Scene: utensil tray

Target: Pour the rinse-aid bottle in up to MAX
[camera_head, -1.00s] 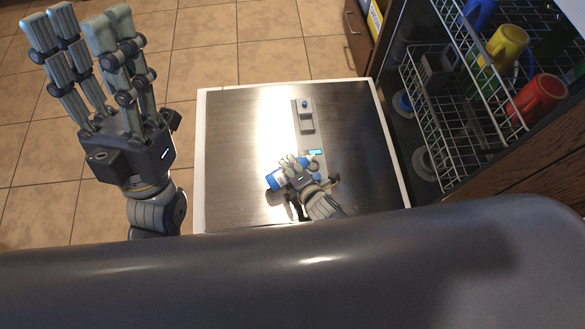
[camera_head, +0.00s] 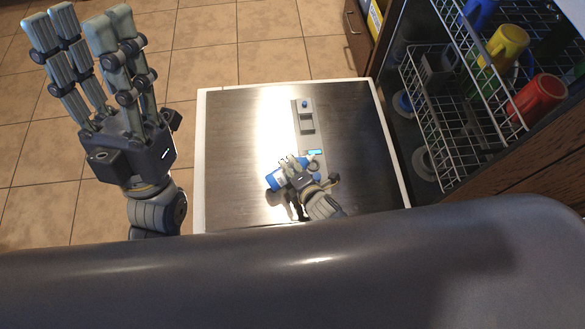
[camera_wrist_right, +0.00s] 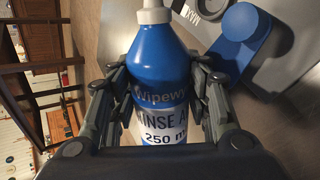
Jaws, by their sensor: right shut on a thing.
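The blue rinse-aid bottle (camera_head: 274,181) is in my right gripper (camera_head: 298,172), over the open dishwasher door (camera_head: 235,140). It appears tilted, its nozzle end toward the grey dispenser panel (camera_head: 304,104) near a small cyan window (camera_head: 315,152). In the right wrist view, the fingers of my right gripper (camera_wrist_right: 160,85) close on both sides of the bottle (camera_wrist_right: 160,60), with its white nozzle (camera_wrist_right: 154,13) cut off at the top. "MAX" is printed on the panel beside a blue lid-like part (camera_wrist_right: 240,35). Flow and fill level cannot be told. My left gripper (camera_head: 80,25) is open and empty.
At right stand the dishwasher's wire racks (camera_head: 430,100), with a yellow cup (camera_head: 505,45) and a red cup (camera_head: 538,95). The rest of the door's surface is clear. Tiled floor (camera_head: 205,45) lies behind and to the left.

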